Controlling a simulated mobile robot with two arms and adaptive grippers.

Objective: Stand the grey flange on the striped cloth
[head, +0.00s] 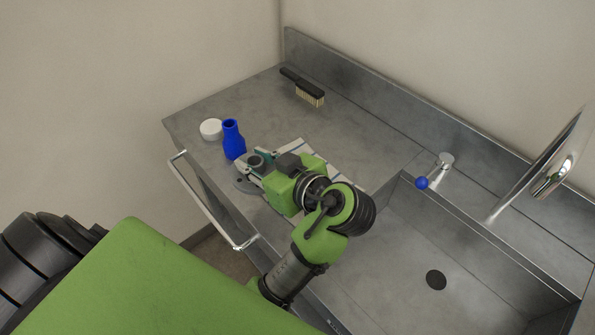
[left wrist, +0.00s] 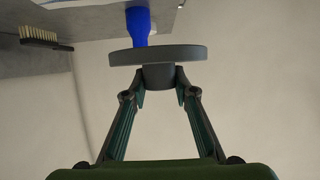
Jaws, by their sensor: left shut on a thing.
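My left gripper (head: 262,168) is shut on the grey flange (head: 244,186). In the left wrist view the fingertips (left wrist: 158,84) close on the flange's short neck, and its wide disc (left wrist: 158,55) lies beyond them. In the head view the neck points up and the disc is below, at the cloth's left end near the counter's front edge. I cannot tell whether the disc touches anything. The striped cloth (head: 319,164), white with dark stripes, lies on the counter, partly hidden by my left gripper and arm. My right gripper is not in view.
A blue bottle-shaped piece (head: 233,141) stands close behind the flange, with a white round piece (head: 211,129) beside it. A brush (head: 304,88) lies at the back. A rail (head: 212,205) runs along the front. The sink (head: 400,245) and blue-knobbed tap (head: 436,170) are right.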

